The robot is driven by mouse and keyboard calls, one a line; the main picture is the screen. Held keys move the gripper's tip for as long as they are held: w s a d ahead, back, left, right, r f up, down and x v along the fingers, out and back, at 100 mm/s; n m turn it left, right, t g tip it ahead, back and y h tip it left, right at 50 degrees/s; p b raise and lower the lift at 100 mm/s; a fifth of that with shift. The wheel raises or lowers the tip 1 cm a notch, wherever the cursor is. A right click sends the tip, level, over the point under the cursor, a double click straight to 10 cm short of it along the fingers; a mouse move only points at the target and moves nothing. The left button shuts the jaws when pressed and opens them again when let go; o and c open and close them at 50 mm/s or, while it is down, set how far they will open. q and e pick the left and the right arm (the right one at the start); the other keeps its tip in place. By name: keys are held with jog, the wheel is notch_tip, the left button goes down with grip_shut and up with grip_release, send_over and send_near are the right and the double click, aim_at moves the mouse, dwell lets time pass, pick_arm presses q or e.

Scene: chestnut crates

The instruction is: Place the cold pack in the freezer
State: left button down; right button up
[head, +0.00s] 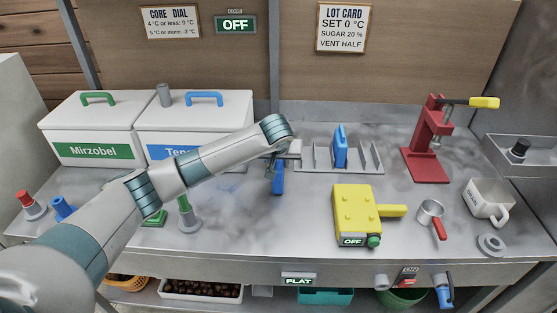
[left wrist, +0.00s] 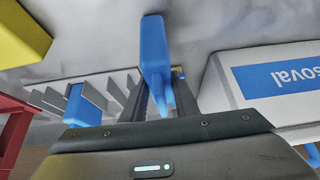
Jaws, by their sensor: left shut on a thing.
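A blue cold pack (head: 278,180) hangs upright from my left gripper (head: 274,165), which is shut on it in front of the rack. In the left wrist view the blue pack (left wrist: 155,45) sticks out from between the fingers of my left gripper (left wrist: 163,95). Its lower end is over the grey counter; I cannot tell if it touches. A second blue pack (head: 340,147) stands in the grey slotted rack (head: 365,168), and it also shows in the left wrist view (left wrist: 82,107). I cannot tell which thing is the freezer. My right gripper is not in view.
White lidded boxes, Mirzobel (head: 115,132) and one with a blue label (head: 235,105), stand at back left. A yellow device (head: 355,205), metal cup (head: 430,210), white mug (head: 490,198) and red press (head: 425,140) stand to the right. The counter's front middle is clear.

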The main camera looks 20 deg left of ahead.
pick_arm(q)
jog(key=shift+f, duration=0.1)
dwell(0.3)
jog(key=c, duration=1.4)
grip_release()
jog(key=shift+f, duration=0.15)
jog(key=shift+s+d+r, duration=0.1)
jog(key=shift+s+r, duration=0.1)
jog(key=shift+r, duration=0.3)
jog(key=b+v, duration=0.2)
jog(key=v, duration=0.9)
jog(key=shift+r, duration=0.1)
